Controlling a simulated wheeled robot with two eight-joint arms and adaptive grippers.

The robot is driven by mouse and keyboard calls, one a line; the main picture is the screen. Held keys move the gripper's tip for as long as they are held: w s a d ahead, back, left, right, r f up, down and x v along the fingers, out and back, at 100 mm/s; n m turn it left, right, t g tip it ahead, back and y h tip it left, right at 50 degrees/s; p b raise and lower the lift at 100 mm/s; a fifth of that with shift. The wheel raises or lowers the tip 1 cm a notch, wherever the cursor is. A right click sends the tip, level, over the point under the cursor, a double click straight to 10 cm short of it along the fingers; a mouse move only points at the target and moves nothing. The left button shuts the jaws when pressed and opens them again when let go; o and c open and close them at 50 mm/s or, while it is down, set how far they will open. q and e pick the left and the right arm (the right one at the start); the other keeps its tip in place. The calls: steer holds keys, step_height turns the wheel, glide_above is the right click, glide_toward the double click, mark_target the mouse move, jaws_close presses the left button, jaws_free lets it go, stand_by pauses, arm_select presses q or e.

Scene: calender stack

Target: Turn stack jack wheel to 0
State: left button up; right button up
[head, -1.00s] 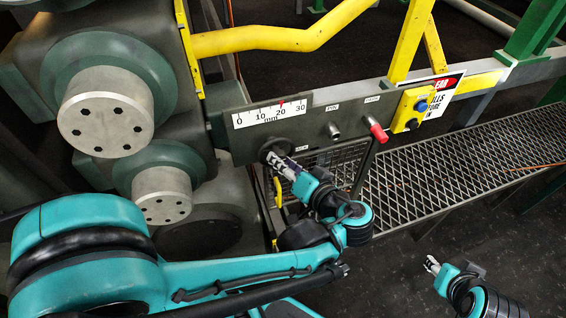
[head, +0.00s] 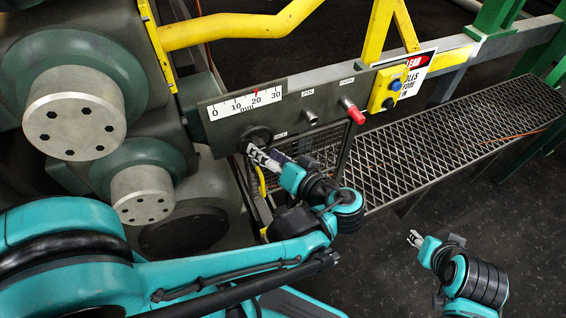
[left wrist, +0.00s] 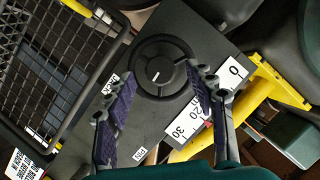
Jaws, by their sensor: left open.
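The stack jack wheel (head: 259,133) is a dark round handwheel on the grey panel, below the white mm scale (head: 246,102). The scale's red pointer stands at about 20. In the left wrist view the wheel (left wrist: 153,89) faces me, with a white mark on its hub. My left gripper (head: 251,149) is open in front of the wheel and overlaps its lower edge in the head view. In the left wrist view its fingers (left wrist: 160,76) lie on either side of the wheel; contact is unclear. My right gripper (head: 415,239) is away at lower right, too small to read.
A red knob (head: 355,115) and a silver knob (head: 310,117) sit right of the wheel. A yellow button box (head: 386,88) is further right. Yellow rails run above. A metal grating (head: 440,140) and large rollers (head: 75,112) flank the panel. Open floor lies at lower right.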

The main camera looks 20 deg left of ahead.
arm_select(q)
steer(key=v, duration=1)
